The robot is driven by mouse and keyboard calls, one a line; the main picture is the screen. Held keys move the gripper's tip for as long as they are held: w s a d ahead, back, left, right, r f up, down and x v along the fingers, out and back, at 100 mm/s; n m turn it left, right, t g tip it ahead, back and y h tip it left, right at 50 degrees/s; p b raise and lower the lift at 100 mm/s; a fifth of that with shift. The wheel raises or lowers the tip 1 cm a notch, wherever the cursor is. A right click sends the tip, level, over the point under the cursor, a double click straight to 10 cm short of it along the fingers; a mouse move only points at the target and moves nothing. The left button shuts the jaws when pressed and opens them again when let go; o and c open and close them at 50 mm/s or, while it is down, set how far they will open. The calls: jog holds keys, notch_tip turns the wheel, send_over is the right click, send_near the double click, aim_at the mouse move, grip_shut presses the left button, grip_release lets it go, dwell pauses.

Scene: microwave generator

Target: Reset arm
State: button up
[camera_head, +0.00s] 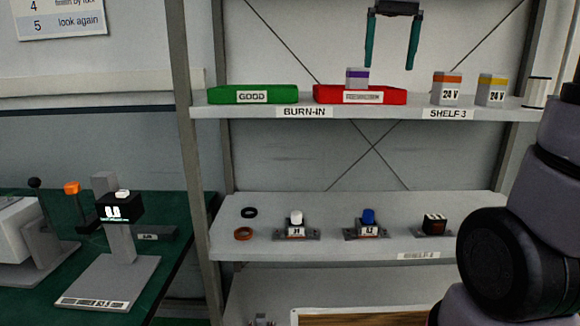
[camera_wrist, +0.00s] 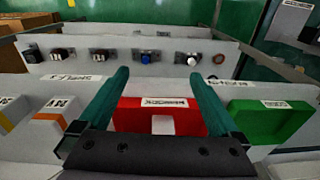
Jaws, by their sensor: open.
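My gripper (camera_head: 391,66) is open and empty, with its two teal fingers pointing down above the upper shelf. It hangs above and a little right of a grey block with a purple band (camera_head: 357,78), which stands at the red tray (camera_head: 330,94). The fingers and the block are apart. In the wrist view, my gripper (camera_wrist: 157,73) shows its fingers spread on either side of the red tray (camera_wrist: 133,112). A pale block top (camera_wrist: 163,125) shows between them, partly cut off by the gripper body.
A green tray (camera_head: 253,94) labelled GOOD is at left on the upper shelf (camera_head: 270,111). Two 24 V blocks, orange-topped (camera_head: 447,89) and yellow-topped (camera_head: 491,90), stand at right. The lower shelf (camera_head: 330,250) holds rings and small switches. A green bench (camera_head: 165,262) with devices is at left.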

jog(key=s+d+f+m+t+y, duration=0.1)
jog(key=s+d+f+m+t, duration=0.2)
jog(key=s+f+t, duration=0.3)
jog(key=shift+s+d+f+m+t+y, duration=0.35)
jog(key=shift+s+f, duration=1.35)
jog(key=shift+s, duration=1)
